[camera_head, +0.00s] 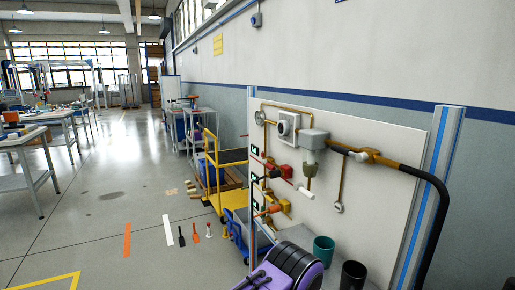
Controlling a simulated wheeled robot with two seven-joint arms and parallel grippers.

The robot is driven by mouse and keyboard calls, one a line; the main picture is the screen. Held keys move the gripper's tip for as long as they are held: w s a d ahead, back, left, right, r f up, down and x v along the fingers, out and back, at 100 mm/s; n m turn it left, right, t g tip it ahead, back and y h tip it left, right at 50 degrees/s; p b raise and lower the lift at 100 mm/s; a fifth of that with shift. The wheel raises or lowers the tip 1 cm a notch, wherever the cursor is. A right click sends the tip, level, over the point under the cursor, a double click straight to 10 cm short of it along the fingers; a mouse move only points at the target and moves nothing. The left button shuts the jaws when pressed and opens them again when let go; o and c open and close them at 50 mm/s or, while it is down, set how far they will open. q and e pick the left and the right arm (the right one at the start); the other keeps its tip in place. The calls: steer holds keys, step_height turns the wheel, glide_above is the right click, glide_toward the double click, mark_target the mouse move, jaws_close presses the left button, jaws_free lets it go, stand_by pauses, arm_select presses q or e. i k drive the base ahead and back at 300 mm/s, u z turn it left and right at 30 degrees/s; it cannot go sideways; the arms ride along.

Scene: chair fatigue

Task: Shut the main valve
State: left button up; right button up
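A white wall panel (375,205) carries brass pipework with several valves. A red valve handle (284,170) sits on the left part of the panel, and an orange valve handle (268,210) sits below it. A brass fitting (372,157) with a pale end piece is at the upper right of the pipework. I cannot tell which of these is the main valve, or whether any is open or shut.
A purple and black object (287,268) fills the bottom centre, before the panel. A green cup (323,250) and a black cup (353,275) stand below the panel. A yellow cart (212,150) stands left of it.

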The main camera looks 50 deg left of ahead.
mark_target(346, 152)
steer(key=z, duration=1.9)
steer(key=k, duration=0.55)
steer(key=u, duration=1.55)
